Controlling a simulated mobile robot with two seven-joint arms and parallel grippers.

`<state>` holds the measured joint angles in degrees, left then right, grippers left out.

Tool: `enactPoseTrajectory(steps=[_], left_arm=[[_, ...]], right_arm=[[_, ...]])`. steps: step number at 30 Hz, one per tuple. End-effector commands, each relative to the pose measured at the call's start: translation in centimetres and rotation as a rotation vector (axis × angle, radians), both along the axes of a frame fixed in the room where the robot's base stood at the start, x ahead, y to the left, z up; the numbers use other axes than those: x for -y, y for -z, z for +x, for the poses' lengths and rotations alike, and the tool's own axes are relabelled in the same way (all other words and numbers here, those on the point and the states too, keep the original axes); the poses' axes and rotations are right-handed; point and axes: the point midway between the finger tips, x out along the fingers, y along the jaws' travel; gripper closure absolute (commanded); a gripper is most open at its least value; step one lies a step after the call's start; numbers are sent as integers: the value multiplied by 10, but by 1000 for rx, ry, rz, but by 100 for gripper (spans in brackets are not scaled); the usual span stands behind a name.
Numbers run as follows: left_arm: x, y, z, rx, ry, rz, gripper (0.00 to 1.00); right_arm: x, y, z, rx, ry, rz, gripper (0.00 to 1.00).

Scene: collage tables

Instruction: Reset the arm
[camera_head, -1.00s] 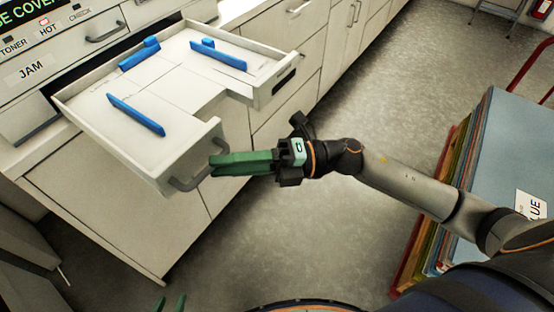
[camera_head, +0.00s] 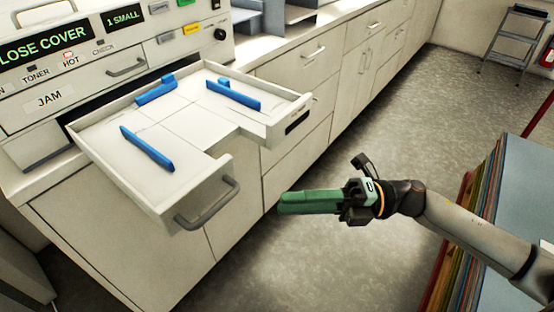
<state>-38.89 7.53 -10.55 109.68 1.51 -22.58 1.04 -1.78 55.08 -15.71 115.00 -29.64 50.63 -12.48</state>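My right arm comes in from the lower right. Its gripper (camera_head: 281,203) has green fingers that point left, and it is in front of the open drawer, to the right of the drawer handle and apart from it. The fingers overlap from this angle, so a gap between them cannot be made out. Nothing shows in them. My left gripper is not in view now.
An open white drawer (camera_head: 240,134) with blue guides (camera_head: 146,149) juts out below a panel marked JAM (camera_head: 50,99). Its handle (camera_head: 208,204) faces the floor space. White cabinets (camera_head: 330,100) run back. A stack of coloured boards (camera_head: 529,189) stands at right. Open floor (camera_head: 400,130) lies between.

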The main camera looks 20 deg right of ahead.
Motion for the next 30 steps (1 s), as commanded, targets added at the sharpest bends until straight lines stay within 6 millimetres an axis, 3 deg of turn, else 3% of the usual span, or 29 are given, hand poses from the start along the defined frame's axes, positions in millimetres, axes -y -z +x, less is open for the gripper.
enactPoseTrajectory(steps=[6,11,14,17,21,24,27,30], left_arm=[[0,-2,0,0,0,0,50],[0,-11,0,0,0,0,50],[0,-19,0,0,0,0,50],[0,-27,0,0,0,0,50],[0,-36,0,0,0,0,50],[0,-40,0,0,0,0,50],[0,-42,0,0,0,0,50],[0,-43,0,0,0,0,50]], right_arm=[[-1,1,5,-35,34,33,74],[3,15,36,-275,257,224,74],[17,50,57,-548,478,390,74],[34,106,60,-860,708,537,74],[45,199,25,-1308,997,691,74],[42,248,-13,-1556,1141,750,74],[35,278,-45,-1728,1233,782,74],[30,293,-65,-1827,1282,795,74]])
